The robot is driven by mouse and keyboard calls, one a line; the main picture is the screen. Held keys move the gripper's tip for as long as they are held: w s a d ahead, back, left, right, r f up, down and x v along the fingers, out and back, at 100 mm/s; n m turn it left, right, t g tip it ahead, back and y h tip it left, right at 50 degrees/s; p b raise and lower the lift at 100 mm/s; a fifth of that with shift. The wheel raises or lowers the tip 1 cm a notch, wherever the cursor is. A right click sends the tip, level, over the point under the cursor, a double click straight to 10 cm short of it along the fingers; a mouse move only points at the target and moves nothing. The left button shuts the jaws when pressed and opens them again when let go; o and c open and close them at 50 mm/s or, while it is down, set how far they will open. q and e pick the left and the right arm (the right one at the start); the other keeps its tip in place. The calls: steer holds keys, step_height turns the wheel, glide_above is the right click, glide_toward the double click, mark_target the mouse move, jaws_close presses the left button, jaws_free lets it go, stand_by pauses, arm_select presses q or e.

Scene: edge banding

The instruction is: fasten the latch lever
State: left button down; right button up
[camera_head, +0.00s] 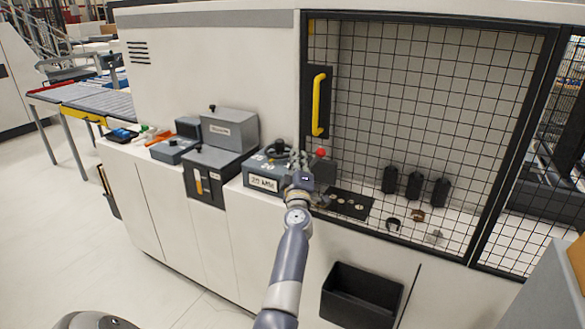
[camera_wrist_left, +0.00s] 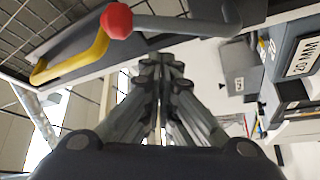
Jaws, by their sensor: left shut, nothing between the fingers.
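The lever with a red ball knob (camera_head: 320,152) stands beside the grey block with the white label (camera_head: 263,183) in the head view; I take it for the latch lever. In the left wrist view its red ball (camera_wrist_left: 117,20) and grey rod (camera_wrist_left: 175,23) lie above and beyond my fingertips. My left gripper (camera_head: 299,158) is shut and empty, just left of the red ball in the head view. Its fingertips (camera_wrist_left: 160,66) are together in the left wrist view and appear apart from the lever. The gripper and wrist hide part of the block. My right gripper is not in view.
A mesh door (camera_head: 425,110) with a yellow handle (camera_head: 319,104) stands behind and to the right. Several black holders (camera_head: 414,185) are behind the mesh. Grey boxes (camera_head: 229,130) sit on the ledge to the left. A black bin (camera_head: 362,295) hangs below.

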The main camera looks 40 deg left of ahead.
arm_select(q)
steer(key=shift+w+d+f+b, duration=0.2)
steer(key=shift+d+b, duration=0.05)
steer(key=shift+d, duration=0.15)
steer(key=shift+w+d+f+b, duration=0.15)
steer(key=shift+d+b, duration=0.05)
steer(key=shift+d, duration=0.2)
steer(key=shift+d+f+m+b, duration=0.1)
steer(key=shift+d+m+b, duration=0.1)
steer(key=shift+m+b, duration=0.35)
steer(key=shift+d+f+m+t+b, duration=0.1)
steer(key=shift+d+m+t+b, duration=0.1)
steer(key=shift+m+t+b, duration=0.25)
steer(key=d+f+m+t+h+b, duration=0.2)
steer(key=m+t+h+b, duration=0.1)
steer(key=m+b, duration=0.4)
steer(key=w+d+f+m+t+h+b, duration=0.1)
steer(key=d+f+m+t+h+b, duration=0.1)
steer(key=m+b, duration=0.5)
steer(key=shift+w+d+f+m+t+h+b, duration=0.15)
steer(key=shift+f+m+t+h+b, duration=0.25)
steer(key=shift+m+t+h, duration=0.85)
